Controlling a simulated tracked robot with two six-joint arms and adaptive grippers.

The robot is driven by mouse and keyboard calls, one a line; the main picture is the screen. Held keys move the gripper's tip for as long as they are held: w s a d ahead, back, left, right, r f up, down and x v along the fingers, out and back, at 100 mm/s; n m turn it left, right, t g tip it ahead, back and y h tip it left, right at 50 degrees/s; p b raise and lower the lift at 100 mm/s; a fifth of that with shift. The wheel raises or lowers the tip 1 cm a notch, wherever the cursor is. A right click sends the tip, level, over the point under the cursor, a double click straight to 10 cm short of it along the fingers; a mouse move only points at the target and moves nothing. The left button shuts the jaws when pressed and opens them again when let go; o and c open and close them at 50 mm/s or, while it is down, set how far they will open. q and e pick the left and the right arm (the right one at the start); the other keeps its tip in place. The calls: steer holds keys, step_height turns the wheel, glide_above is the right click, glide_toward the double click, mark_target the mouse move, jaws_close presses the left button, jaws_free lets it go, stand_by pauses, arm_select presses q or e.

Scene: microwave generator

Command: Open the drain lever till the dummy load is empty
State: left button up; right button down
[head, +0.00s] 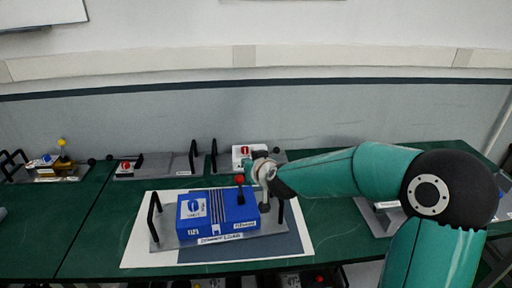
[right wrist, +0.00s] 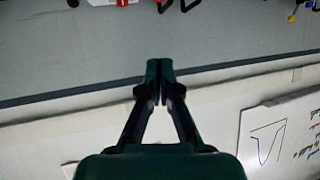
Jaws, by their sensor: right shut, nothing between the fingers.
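The dummy load (head: 221,212) is a blue box with labels on a grey plate, on the table's near side. A red-knobbed lever (head: 240,181) stands upright at its back right. A small dark knob (head: 264,207) shows at its right end. I cannot tell which is the drain lever, nor the fill level. My right arm comes in from the right, its wrist above the box's right end. In the right wrist view my right gripper (right wrist: 160,72) has its fingertips together, empty, against the wall. In the head view its fingers are mostly hidden. My left gripper is not in view.
A white mat (head: 135,250) lies under the plate. Black handles (head: 153,212) rise at the plate's ends. Other grey-plated devices (head: 155,165) line the table's back, one with a yellow knob (head: 61,143).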

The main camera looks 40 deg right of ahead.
steer(key=s+r+p, duration=0.1)
steer(key=s+r, duration=0.3)
steer(key=r, duration=0.2)
steer(key=shift+a+r, duration=0.15)
steer(key=shift+a, duration=0.3)
steer(key=shift+s, duration=0.1)
